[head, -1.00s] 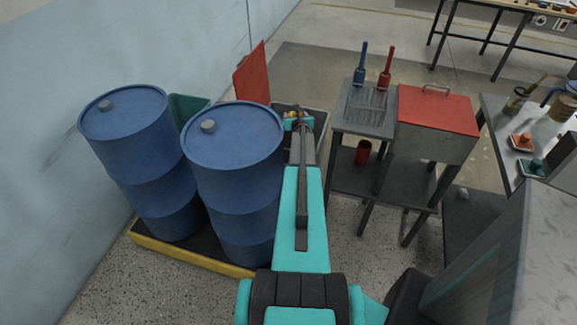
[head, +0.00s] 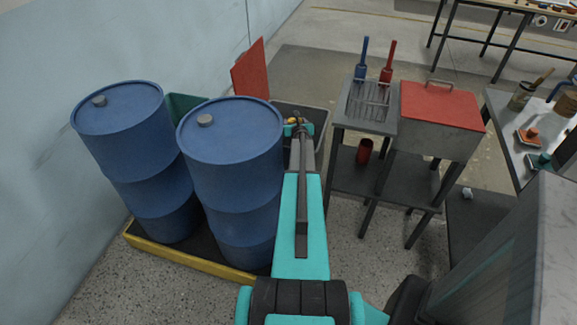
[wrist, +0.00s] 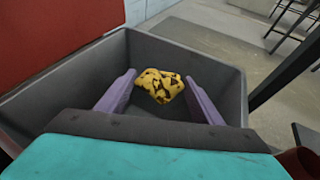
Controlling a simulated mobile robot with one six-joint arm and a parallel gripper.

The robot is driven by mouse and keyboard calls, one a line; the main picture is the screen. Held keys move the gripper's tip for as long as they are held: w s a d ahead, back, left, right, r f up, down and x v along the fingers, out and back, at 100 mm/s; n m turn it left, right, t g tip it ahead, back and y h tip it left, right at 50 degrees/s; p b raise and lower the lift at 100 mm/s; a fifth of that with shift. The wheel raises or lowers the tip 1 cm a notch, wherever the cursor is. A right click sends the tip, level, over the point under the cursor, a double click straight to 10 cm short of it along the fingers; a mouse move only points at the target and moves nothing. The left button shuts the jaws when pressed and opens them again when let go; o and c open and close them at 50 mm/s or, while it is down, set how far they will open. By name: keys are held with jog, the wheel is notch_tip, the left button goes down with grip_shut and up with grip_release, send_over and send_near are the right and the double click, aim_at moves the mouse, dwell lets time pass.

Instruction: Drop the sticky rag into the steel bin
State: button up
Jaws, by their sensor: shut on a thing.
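The sticky rag (wrist: 160,85) is a yellow crumpled piece with dark blotches, held between the two purple fingers of my gripper (wrist: 156,92) in the wrist view. The bin's floor is mostly hidden.
Two blue drums (head: 232,150) on a yellow-edged pallet (head: 190,262) stand close at left, with a green container (head: 184,106) behind. A grey stand (head: 372,124) and a red-lidded steel box (head: 438,105) are at right.

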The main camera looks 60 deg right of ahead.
jog(key=o, duration=1.1)
jog(key=shift+a+r, duration=0.1)
jog(key=shift+b+v, duration=0.35)
jog(key=shift+v, duration=6.45)
